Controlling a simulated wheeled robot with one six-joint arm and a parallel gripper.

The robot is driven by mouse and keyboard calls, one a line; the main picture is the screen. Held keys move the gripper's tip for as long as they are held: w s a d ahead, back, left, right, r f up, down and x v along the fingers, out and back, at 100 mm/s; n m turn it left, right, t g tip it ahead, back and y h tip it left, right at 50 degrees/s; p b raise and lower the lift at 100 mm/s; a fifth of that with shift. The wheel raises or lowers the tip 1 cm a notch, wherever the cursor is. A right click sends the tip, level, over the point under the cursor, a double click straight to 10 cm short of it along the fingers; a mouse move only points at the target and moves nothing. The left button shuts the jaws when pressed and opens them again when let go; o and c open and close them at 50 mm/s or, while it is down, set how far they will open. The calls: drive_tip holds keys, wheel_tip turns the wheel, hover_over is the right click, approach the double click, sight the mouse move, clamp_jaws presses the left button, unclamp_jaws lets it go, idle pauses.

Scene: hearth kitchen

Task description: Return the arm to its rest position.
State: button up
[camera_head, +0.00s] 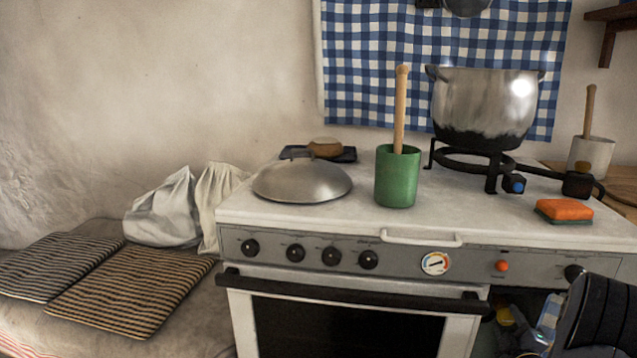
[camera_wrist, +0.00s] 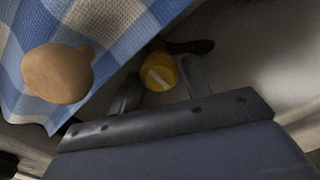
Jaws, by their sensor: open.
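My gripper (camera_head: 522,342) is low at the bottom right of the head view, in front of the stove's right side and below its top. My dark arm covers part of that corner. In the wrist view my gripper (camera_wrist: 163,88) is seen from behind. Its two fingers stand apart with nothing visibly held between them. A yellow round thing (camera_wrist: 160,72) with a pale stripe shows beyond the fingers. I cannot tell its distance from them.
The stove top (camera_head: 330,218) carries a metal lid (camera_head: 302,182), a green pot (camera_head: 397,178) with a wooden handle, an orange sponge (camera_head: 564,210) and a large pot (camera_head: 484,105) on a burner. Below, a brown rounded thing (camera_wrist: 57,73) lies by checked cloth (camera_wrist: 120,25). Striped cushions (camera_head: 130,288) lie left.

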drive_tip(key=shift+r+m+p, duration=0.2)
drive_tip(key=shift+m+p, duration=2)
drive_tip(key=shift+p, duration=1.4)
drive_tip(key=shift+f+v, duration=0.2)
drive_tip(key=shift+v, duration=1.15)
